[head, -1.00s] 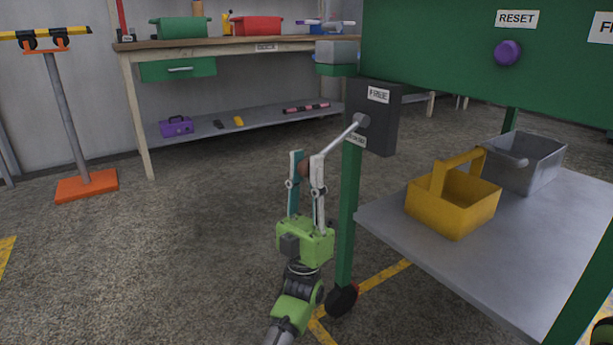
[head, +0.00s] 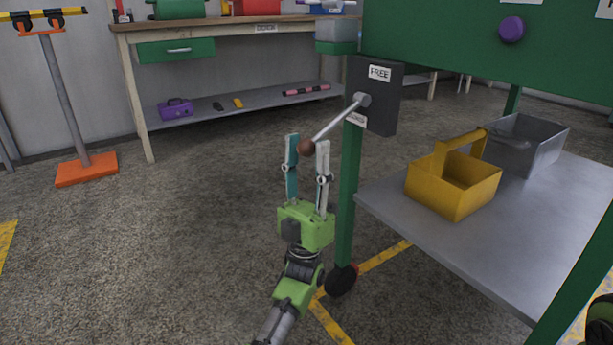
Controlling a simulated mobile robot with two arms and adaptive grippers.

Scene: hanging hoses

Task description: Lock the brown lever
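The lever is a grey metal rod (head: 338,121) with a brown ball knob (head: 306,147) at its end. It pivots on a dark box (head: 385,98) on the green frame and slants down to the left. A FREE label (head: 379,73) is on the upper box; a lower label (head: 355,119) is partly hidden by the rod. My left gripper (head: 307,144) is open, pointing up, with its fingertips on either side of the knob in the picture. I cannot tell whether they touch it.
A green post (head: 349,195) stands just right of my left gripper. A grey shelf (head: 470,245) carries a yellow caddy (head: 452,188) and a metal bin (head: 525,145). A purple knob (head: 511,29) is on the green panel. Floor to the left is clear up to an orange stand (head: 87,170).

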